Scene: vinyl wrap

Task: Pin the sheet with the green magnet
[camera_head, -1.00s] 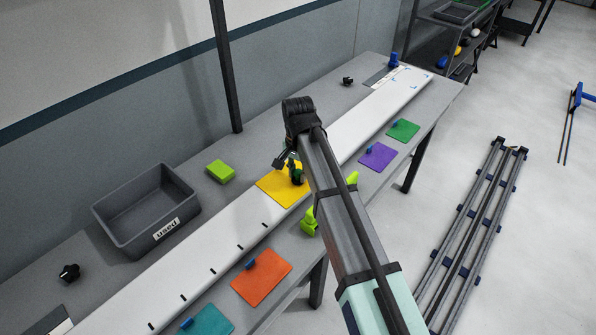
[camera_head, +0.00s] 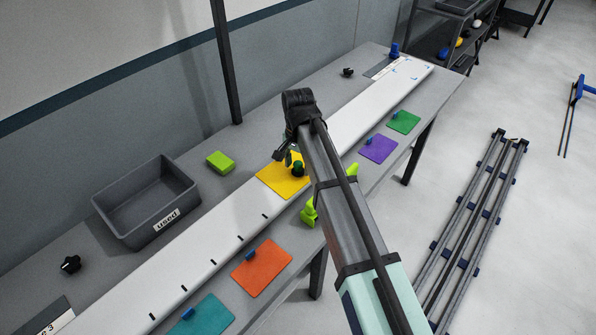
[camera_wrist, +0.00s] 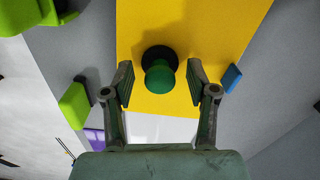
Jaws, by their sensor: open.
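The yellow sheet (camera_head: 270,176) lies flat across the white strip on the bench; it fills much of the wrist view (camera_wrist: 222,30). The green magnet (camera_head: 298,169), a round knob on a dark base, stands upright on the sheet. In the wrist view the magnet (camera_wrist: 159,76) sits between my two fingertips, with a gap on each side. My gripper (camera_wrist: 159,84) is open and holds nothing. In the head view my gripper (camera_head: 284,155) is just beside the magnet, partly hidden by my arm. A small blue tab (camera_wrist: 231,78) is at the sheet's edge.
Lime-green pieces (camera_head: 309,212) (camera_head: 352,171) stand at the strip's near edge, close to my arm. A lime block (camera_head: 220,162) and a grey bin marked "used" (camera_head: 187,205) are behind the strip. Orange (camera_head: 262,270), teal (camera_head: 208,318), purple (camera_head: 378,149) and green (camera_head: 404,122) sheets lie in front.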

